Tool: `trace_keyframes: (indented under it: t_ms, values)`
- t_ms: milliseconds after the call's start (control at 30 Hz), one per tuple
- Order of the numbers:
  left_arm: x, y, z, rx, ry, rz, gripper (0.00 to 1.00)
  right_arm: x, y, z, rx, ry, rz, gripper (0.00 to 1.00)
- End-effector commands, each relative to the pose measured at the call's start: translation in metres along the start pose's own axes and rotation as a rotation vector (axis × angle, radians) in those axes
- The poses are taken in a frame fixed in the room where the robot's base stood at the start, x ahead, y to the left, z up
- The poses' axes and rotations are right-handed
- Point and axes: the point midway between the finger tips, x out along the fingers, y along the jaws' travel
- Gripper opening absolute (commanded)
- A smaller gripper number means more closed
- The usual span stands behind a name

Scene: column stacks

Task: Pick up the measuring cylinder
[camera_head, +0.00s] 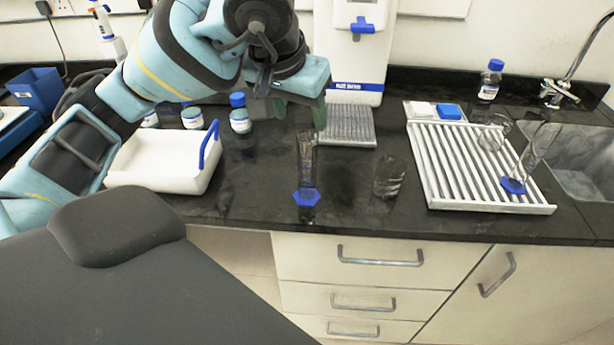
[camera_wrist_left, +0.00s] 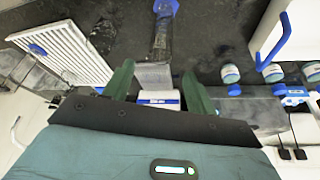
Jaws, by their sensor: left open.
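A clear measuring cylinder (camera_head: 307,165) with a blue hexagonal base stands upright on the black bench near its front edge. In the left wrist view the cylinder (camera_wrist_left: 162,38) runs from its blue base at the top edge down toward the gap between my fingers. My left gripper (camera_head: 300,112) is open, with green fingers, close to the cylinder's top end. In the left wrist view the gripper (camera_wrist_left: 158,85) has nothing clamped in it; I cannot tell whether the rim is between the fingers. A second clear cylinder (camera_head: 538,148) with a blue base stands on the drying rack. My right gripper is not in view.
A clear glass beaker (camera_head: 389,178) stands right of the cylinder. The white slatted drying rack (camera_head: 445,170) is beyond it, beside the sink (camera_head: 585,165). A white tray (camera_head: 150,178) with a blue handle lies left. A white dispenser (camera_head: 350,55) and blue-capped bottles (camera_head: 239,115) stand behind.

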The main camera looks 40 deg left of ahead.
Motion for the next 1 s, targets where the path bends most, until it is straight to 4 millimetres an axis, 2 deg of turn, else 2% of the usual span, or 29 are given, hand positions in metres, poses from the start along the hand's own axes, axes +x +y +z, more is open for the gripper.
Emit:
trace_keyframes:
  t_ms: [233,467,800,1000]
  values:
    - [0.023,0.0,0.001,-0.002,-0.005,0.002,0.57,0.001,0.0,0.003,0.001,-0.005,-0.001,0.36]
    - [0.03,0.0,0.001,-0.002,-0.004,0.002,0.57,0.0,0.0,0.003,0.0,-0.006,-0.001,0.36]
    - [0.073,-0.001,0.001,-0.002,-0.005,0.002,0.57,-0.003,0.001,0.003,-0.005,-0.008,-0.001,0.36]
    - [0.078,0.0,0.001,-0.001,-0.003,0.004,0.57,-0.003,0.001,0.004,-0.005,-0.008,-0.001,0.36]
